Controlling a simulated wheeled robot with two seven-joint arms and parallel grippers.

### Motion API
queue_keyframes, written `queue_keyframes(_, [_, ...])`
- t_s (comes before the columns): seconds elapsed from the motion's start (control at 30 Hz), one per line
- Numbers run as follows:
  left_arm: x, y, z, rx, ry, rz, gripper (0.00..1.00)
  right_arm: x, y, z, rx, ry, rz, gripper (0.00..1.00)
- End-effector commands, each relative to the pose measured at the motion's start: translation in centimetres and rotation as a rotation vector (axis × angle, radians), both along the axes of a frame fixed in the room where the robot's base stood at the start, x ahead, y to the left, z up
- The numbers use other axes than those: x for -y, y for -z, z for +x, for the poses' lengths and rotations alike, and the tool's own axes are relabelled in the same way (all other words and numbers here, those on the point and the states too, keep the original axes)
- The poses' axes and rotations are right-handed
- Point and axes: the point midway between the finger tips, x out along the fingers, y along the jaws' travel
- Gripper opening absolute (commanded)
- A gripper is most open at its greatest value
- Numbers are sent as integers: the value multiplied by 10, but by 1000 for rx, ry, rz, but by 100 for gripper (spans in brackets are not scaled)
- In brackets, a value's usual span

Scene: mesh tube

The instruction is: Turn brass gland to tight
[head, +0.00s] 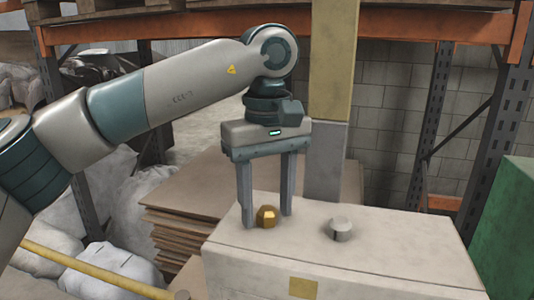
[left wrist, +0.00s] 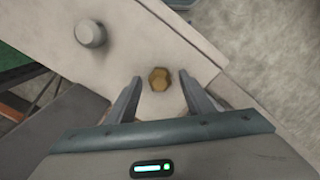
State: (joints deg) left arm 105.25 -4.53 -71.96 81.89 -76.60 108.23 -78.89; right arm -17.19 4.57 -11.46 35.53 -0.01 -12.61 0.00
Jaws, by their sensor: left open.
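The brass gland (head: 266,217) is a small faceted golden knob on the top of a pale box (head: 350,262), near its left end. It also shows in the left wrist view (left wrist: 159,79), just beyond and between the fingertips. My left gripper (head: 267,220) points down over it, with one finger on each side. The left gripper is open, and gaps show between the fingers and the gland. In the left wrist view the gripper (left wrist: 160,76) holds nothing. Whether the gland is tight cannot be told. My right gripper is not in view.
A grey round knob (head: 341,228) stands on the box top to the right of the gland. A yellow and grey post (head: 328,150) rises behind the box. Stacked brown sheets (head: 185,215) lie to the left, and a green block (head: 507,230) stands at the right edge.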

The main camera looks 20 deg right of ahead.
Motion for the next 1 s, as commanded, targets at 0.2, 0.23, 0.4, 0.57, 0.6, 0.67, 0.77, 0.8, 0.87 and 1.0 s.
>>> queue_keyframes(0.2, [0,-9,0,2,0,0,47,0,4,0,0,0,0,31])
queue_keyframes(0.23, [0,-12,0,2,-1,0,47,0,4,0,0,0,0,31])
queue_keyframes(0.4, [0,-35,0,2,-2,-2,47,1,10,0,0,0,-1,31])
queue_keyframes(0.57, [1,-66,0,3,-2,-2,47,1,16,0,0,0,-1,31])
queue_keyframes(0.6, [1,-74,0,2,-2,-2,47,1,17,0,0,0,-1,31])
queue_keyframes(0.67, [1,-87,0,3,-3,-1,47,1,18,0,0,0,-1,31])
queue_keyframes(0.77, [0,-106,0,3,-3,0,47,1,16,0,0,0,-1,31])
queue_keyframes(0.8, [0,-113,0,5,-3,0,47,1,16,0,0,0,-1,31])
queue_keyframes(0.87, [0,-124,0,4,-4,-1,47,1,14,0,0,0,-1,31])
queue_keyframes(1.0, [0,-147,0,4,-3,-1,47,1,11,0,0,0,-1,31])
